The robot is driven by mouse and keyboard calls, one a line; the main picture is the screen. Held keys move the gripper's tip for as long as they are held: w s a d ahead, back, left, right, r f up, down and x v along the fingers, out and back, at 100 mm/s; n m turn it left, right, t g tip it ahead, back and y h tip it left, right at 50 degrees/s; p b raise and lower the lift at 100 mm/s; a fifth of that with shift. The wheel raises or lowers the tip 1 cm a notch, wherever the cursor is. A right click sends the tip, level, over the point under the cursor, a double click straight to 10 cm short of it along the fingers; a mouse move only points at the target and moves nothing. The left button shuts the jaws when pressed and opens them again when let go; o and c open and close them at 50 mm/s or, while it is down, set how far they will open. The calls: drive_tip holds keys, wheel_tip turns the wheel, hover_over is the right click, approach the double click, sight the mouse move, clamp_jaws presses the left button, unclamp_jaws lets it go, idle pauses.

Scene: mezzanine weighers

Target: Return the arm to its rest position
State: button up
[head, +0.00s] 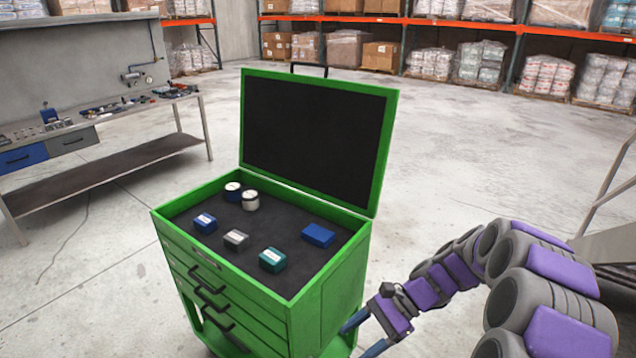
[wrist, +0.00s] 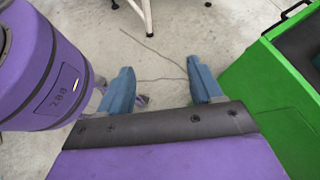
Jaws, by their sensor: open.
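My purple and grey arm reaches in from the right in the head view. My gripper (head: 358,335) is low beside the right side of the green tool cart (head: 338,300). The lower ends of the fingers are cut off by the head view's bottom edge.
The cart's lid (head: 315,135) stands open. Small boxes, including a blue box (head: 319,235), and two round tins (head: 250,200) lie in its top. A workbench (head: 100,115) is at left, loaded shelves (head: 460,25) at the back. A railing (head: 610,180) is at right. The floor behind is clear.

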drive_tip(key=s+a+r+n+h, duration=0.1)
drive_tip(key=s+r+n+h, duration=0.25)
drive_tip(key=s, duration=0.35)
drive_tip(key=s+r+n+h, duration=0.2)
drive_tip(key=s+r+n, duration=0.15)
drive_tip(key=s, duration=0.35)
drive_tip(key=s+d+r+n+t+h, duration=0.2)
drive_tip(key=s+d+n+h, duration=0.2)
drive_tip(key=s, duration=0.8)
drive_tip(key=shift+s+d+n+h, duration=0.4)
drive_tip(key=shift+d+h, duration=0.05)
drive_tip(key=shift+d, duration=0.7)
